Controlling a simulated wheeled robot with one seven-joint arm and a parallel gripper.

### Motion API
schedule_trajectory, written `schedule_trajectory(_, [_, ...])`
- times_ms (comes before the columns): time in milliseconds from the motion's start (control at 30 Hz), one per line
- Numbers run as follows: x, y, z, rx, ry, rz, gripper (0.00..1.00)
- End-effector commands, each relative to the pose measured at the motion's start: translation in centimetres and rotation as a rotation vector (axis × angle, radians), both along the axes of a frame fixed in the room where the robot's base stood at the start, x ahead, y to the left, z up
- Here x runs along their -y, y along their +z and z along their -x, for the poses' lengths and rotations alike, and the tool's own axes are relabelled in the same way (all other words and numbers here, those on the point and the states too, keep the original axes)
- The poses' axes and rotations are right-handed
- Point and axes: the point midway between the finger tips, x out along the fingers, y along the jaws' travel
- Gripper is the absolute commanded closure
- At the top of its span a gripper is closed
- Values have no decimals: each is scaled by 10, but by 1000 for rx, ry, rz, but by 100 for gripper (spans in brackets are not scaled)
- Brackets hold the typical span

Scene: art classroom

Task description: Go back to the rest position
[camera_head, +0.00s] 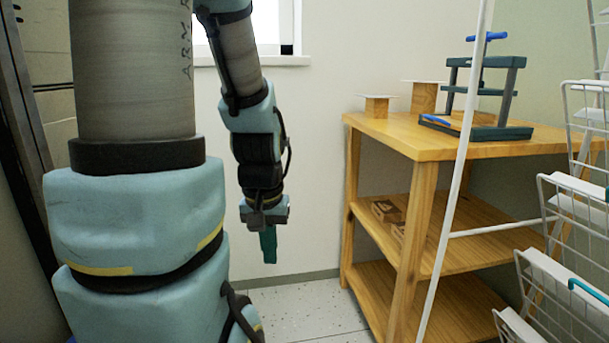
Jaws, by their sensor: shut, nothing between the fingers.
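My gripper (269,246) hangs at the end of my arm, left of the middle of the head view, pointing down. Its teal fingers are together with nothing visible between them. It is in free air in front of the pale wall, to the left of the wooden shelf unit and apart from it. My large arm links fill the left side of the view and hide what is behind them.
A wooden shelf unit (433,147) stands at right, with a teal press (487,133) and small wooden blocks (423,97) on top. A white rack with wire baskets (563,217) is at the near right. Speckled floor (318,306) is clear below my gripper.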

Motion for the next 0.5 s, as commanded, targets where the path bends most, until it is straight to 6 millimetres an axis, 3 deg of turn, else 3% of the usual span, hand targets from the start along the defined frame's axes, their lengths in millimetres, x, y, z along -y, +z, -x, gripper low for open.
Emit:
schedule_trajectory(33, [0, 28, 0, 0, -1, 0, 100])
schedule_trajectory(500, [0, 179, 0, 0, -3, 0, 100])
